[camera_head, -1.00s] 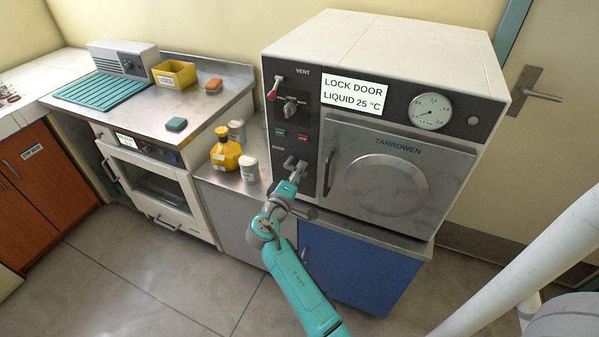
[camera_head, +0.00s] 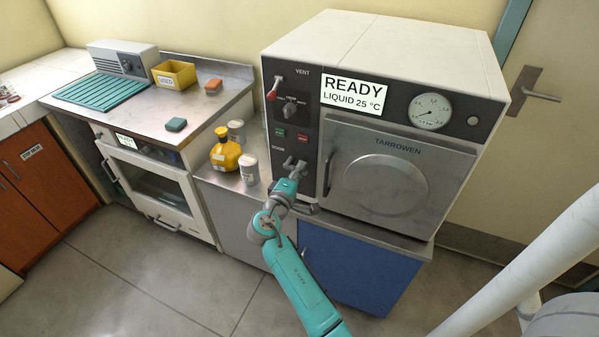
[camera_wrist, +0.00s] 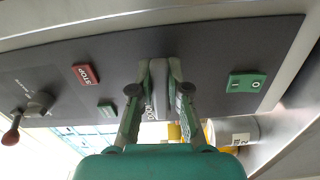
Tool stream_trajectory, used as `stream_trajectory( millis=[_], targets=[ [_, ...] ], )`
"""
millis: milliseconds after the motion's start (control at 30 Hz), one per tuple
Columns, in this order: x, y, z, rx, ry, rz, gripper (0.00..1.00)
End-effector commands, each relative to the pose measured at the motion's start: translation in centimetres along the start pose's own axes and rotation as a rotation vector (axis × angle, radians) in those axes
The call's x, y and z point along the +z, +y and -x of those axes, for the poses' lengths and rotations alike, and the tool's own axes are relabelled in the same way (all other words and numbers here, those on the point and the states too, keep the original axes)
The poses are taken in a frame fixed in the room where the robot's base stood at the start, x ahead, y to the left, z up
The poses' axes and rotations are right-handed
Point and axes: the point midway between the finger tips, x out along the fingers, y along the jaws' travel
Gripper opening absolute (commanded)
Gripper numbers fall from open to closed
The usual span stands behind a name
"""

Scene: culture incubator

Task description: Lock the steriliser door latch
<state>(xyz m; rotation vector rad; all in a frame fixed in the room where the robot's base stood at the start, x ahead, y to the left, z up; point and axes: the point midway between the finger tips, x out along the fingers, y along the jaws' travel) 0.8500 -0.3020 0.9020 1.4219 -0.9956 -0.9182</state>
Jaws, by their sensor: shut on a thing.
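The steriliser is the white cabinet with a dark panel and a grey door (camera_head: 455,165) marked TARROWEN, which looks closed. Its display (camera_head: 353,94) reads READY, LIQUID 25 °C. The door latch (camera_head: 300,162) is a small grey handle low on the panel, left of the door, beside the DOOR label. My gripper (camera_head: 291,172) reaches it from below and in front. In the wrist view, my gripper (camera_wrist: 160,75) is shut on the grey latch (camera_wrist: 159,98), one finger on each side. The fingers partly hide the latch and label.
A yellow bottle (camera_head: 226,151) and white jars (camera_head: 249,168) stand on the counter at left. The floor in front is clear.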

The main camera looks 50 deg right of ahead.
Motion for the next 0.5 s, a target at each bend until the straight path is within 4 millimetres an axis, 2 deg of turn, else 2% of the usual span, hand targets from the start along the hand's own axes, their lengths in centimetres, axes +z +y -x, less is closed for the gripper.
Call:
stream_trajectory(
  millis=[200, 500],
  targets=[
    [-0.03, 0.34, 0.01, 0.000, 0.000, 0.092, 0.00],
    [-0.04, 0.36, 0.02, 0.000, 0.001, 0.098, 0.00]
  ],
)
